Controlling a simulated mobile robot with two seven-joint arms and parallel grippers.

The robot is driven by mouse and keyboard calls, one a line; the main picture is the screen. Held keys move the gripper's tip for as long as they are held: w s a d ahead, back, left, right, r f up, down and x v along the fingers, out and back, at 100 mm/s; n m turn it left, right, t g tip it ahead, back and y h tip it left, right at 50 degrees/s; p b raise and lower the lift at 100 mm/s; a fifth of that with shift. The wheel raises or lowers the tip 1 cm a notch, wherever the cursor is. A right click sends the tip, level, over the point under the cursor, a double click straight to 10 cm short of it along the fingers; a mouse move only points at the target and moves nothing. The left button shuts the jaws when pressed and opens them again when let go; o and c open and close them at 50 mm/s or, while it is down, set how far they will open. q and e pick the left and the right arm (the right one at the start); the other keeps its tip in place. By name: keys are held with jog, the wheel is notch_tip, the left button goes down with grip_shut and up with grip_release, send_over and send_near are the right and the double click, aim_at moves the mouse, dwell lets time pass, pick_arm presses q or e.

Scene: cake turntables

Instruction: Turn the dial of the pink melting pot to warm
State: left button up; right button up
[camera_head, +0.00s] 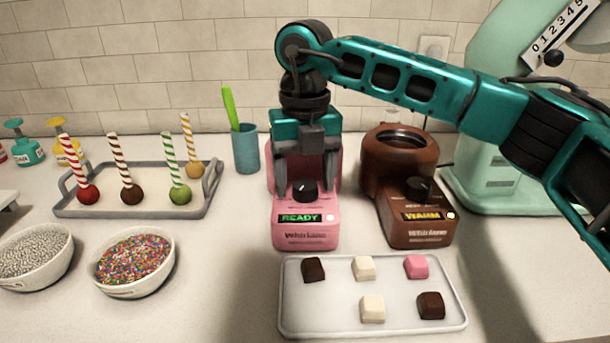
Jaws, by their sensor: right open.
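The pink melting pot (305,232) stands mid-counter, its front panel facing me. Its black dial (304,190) sits on the sloped front, above a green display that reads READY. My right gripper (306,178) is open and points down over the pink pot. Its two fingers come down on either side, just above and behind the dial; I cannot tell whether they touch it. My gripper and arm hide most of the pot's bowl. My left gripper is not in view.
A brown melting pot (385,170) with an orange WARM display stands close at right. A white tray (372,328) of chocolates lies in front. A grey tray (137,209) of cake pops, a blue cup (245,152) and sprinkle bowls are left. A mint mixer (490,170) stands right.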

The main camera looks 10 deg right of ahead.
jog(key=c, duration=1.1)
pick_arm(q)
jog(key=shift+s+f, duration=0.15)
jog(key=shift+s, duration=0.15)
pick_arm(e)
jog(key=shift+o, duration=0.2)
